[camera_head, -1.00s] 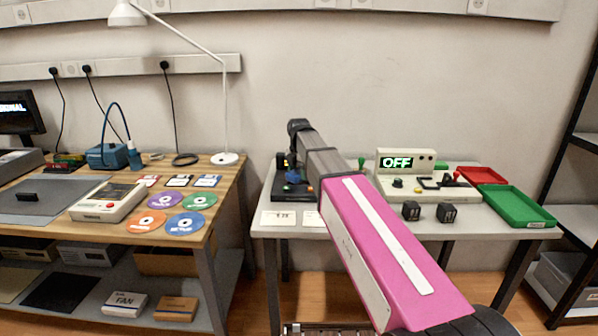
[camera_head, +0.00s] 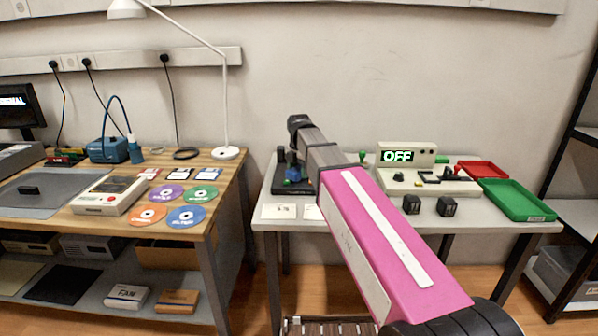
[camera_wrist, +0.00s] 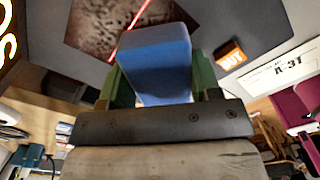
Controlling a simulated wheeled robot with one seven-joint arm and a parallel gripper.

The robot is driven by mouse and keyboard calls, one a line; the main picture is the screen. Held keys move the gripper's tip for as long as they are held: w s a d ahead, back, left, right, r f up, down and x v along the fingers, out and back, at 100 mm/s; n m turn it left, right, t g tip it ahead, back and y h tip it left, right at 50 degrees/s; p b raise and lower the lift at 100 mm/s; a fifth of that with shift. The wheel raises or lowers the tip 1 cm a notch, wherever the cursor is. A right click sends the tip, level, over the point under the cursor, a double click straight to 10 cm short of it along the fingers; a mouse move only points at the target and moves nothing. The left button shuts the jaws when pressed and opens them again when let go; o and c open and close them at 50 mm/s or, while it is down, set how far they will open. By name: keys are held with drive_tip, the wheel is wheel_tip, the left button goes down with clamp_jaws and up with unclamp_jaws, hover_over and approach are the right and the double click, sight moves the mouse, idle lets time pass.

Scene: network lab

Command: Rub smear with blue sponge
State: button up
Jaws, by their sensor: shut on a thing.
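In the wrist view, the blue sponge (camera_wrist: 155,58) sits between the green fingers of my gripper (camera_wrist: 153,82), which is shut on it. Beyond the sponge is a dark brown, mottled panel (camera_wrist: 92,28) crossed by a thin red line. The sponge covers part of this panel; I cannot tell if it touches it. The smear is not clearly distinct from the mottling. In the head view, my gripper (camera_head: 292,168) points down over a dark device (camera_head: 278,188) at the left of the grey table, partly hidden by my arm.
An orange button (camera_wrist: 230,55) and a white label (camera_wrist: 285,68) lie right of the sponge in the wrist view. On the grey table stand a console reading OFF (camera_head: 405,156), two black cubes, a green tray (camera_head: 515,200) and a red tray. A wooden bench (camera_head: 228,180) stands left.

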drive_tip(key=shift+r, duration=2.95)
drive_tip(key=shift+r, duration=1.5)
drive_tip(key=shift+f, duration=0.1)
drive_tip(key=shift+w+d+f, duration=0.1)
drive_tip(key=shift+d+f, duration=0.05)
drive_tip(key=shift+f, duration=1)
drive_tip(key=shift+d+f, duration=0.2)
drive_tip(key=shift+f, duration=0.9)
drive_tip(key=shift+w+d+f, duration=0.1)
drive_tip(key=shift+d+f, duration=0.05)
drive_tip(key=shift+f, duration=1)
drive_tip(key=shift+f, duration=1.05)
